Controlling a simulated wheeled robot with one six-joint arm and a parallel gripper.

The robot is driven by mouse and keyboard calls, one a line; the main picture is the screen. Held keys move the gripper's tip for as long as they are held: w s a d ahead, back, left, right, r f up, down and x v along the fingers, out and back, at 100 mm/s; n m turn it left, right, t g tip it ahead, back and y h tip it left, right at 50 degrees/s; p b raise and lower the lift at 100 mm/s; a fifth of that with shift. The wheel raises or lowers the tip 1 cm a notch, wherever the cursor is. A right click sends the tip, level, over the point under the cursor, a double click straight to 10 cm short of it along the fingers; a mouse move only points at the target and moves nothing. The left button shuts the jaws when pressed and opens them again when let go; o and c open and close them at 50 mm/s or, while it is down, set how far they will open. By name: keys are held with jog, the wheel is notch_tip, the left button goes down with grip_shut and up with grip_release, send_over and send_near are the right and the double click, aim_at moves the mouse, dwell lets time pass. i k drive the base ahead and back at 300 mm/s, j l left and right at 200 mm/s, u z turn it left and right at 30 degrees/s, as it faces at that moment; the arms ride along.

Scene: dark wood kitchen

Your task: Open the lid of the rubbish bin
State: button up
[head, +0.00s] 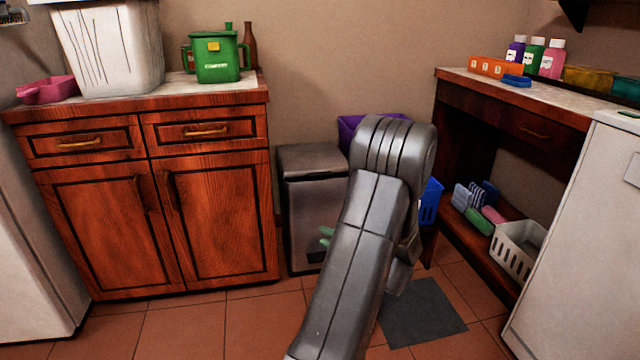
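The rubbish bin (302,215) is a dark grey, boxy bin standing on the floor just right of the wooden cabinet. Its flat lid (310,160) looks closed. My grey arm rises through the middle of the head view and covers the bin's right side.
A wooden cabinet (155,200) stands left of the bin. A purple container (348,128) and a blue basket (430,203) show behind my arm. A shelf unit (478,245) and a white appliance (575,240) stand right. A dark mat (425,315) lies on the tiled floor; the front left floor is clear.

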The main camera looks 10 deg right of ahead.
aim_at(319, 159)
jog(key=i+l, duration=0.1)
jog(key=i, duration=0.5)
jog(key=i+l+z, duration=0.1)
jog(key=i, duration=0.5)
